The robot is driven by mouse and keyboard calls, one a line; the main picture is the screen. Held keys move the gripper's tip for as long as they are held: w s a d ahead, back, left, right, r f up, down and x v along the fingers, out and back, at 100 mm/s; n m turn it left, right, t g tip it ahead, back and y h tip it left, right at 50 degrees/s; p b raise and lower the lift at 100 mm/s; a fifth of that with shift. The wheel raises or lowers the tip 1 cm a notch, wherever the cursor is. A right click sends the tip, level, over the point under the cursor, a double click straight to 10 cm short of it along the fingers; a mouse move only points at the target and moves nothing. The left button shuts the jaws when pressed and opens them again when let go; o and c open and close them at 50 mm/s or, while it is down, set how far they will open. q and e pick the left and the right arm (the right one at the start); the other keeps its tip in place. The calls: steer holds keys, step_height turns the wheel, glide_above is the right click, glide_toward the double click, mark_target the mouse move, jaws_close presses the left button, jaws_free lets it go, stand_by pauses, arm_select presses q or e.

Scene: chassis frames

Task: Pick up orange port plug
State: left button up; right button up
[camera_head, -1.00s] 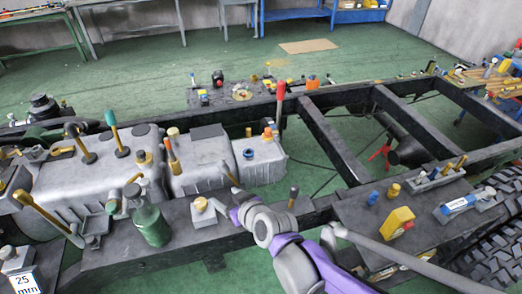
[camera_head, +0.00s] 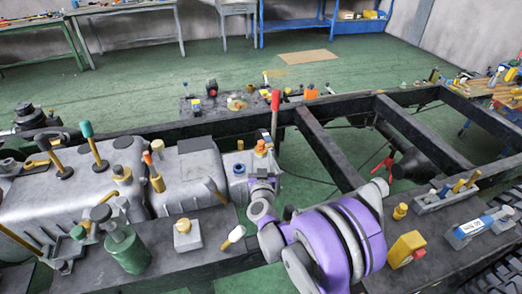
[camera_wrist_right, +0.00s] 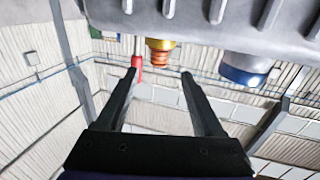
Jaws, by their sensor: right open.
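The orange port plug (camera_head: 261,146) stands at the right end of the grey housing (camera_head: 187,170), beside a blue-rimmed port (camera_head: 239,169). My right gripper (camera_head: 262,182) is just in front of the plug, partly hidden by its own wrist. In the right wrist view the gripper (camera_wrist_right: 160,73) has its two fingers apart with nothing between them. The orange plug (camera_wrist_right: 160,44), with a gold part, shows beyond the fingertips, lined up with the gap and apart from them. My left gripper is out of view.
A red-handled tool (camera_head: 275,101) stands close behind the plug. A blue cap (camera_wrist_right: 245,68) is right of the fingers in the wrist view. A green bottle (camera_head: 124,247) and a yellow block (camera_head: 407,249) stand on the dark frame plates. Open gaps lie between the frame rails.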

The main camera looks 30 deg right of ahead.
mark_target(261, 146)
steer(key=x, duration=0.5)
steer(key=shift+w+d+f+p, duration=0.1)
steer(key=shift+w+d+p, duration=0.2)
jaws_close()
